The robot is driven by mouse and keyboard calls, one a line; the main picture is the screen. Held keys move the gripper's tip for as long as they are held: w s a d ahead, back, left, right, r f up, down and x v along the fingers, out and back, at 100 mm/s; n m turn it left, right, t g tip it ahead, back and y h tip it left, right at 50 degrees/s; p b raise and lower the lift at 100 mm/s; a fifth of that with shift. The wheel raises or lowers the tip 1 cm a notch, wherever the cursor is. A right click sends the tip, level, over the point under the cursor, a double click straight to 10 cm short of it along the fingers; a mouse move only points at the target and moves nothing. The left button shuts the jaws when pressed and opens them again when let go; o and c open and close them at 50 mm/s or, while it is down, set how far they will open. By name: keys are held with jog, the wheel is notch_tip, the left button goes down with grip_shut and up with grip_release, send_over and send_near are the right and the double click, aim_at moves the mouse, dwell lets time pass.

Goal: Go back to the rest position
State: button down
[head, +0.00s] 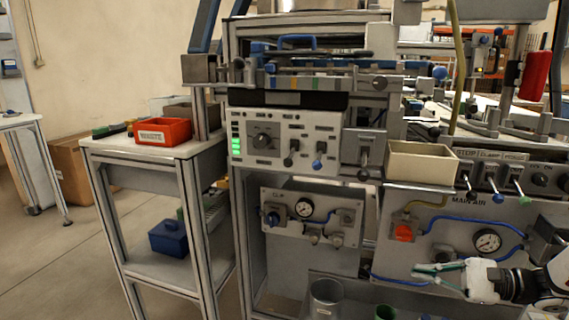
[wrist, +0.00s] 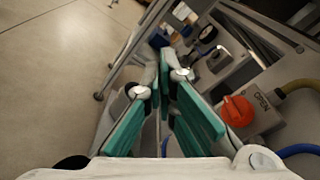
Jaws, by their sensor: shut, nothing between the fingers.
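My gripper (head: 430,268) is at the lower right in the head view, in front of the main air panel (head: 400,262). Its teal-padded fingers point left. In the wrist view my gripper (wrist: 163,85) shows its fingers together at the tips, with nothing between them. The orange valve knob (head: 404,233) is just above and left of the fingers in the head view. The knob (wrist: 237,111) is to the right of the fingers in the wrist view, and they look apart from it.
A pressure gauge (head: 487,241) and blue hoses are close to my arm. Above are levers (head: 492,187) and a beige bin (head: 423,163). A grey cup (head: 326,297) stands below. Floor at left is clear.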

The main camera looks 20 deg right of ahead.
jog(key=s+a+r+n+g+h, duration=0.1)
jog(key=s+a+r+n+g, duration=0.25)
jog(key=a, duration=0.35)
jog(key=s+a+r+n+g+h, duration=0.2)
jog(key=a+r+n+g, duration=0.15)
jog(key=a, duration=0.35)
jog(key=s+a+r+n+g+h, duration=0.1)
jog(key=s+a+r+n+g, duration=0.1)
jog(key=a+g, duration=0.3)
jog(key=s+a+r+n+t+h, duration=0.15)
jog(key=s+n+h, duration=0.3)
jog(key=s, duration=0.45)
jog(key=s+a+r+n+t+h, duration=0.1)
jog(key=s+a+n+h, duration=0.3)
jog(key=s, duration=0.4)
notch_tip(320, 180, up, 33)
jog(key=d+t+h+p, duration=0.1)
jog(key=t+p, duration=0.2)
jog(key=p, duration=2.7)
jog(key=shift+s+d+t+p, duration=0.2)
jog(key=shift+d+t+p, duration=0.1)
jog(key=shift+t+p, duration=0.05)
jog(key=shift+d+f, duration=0.1)
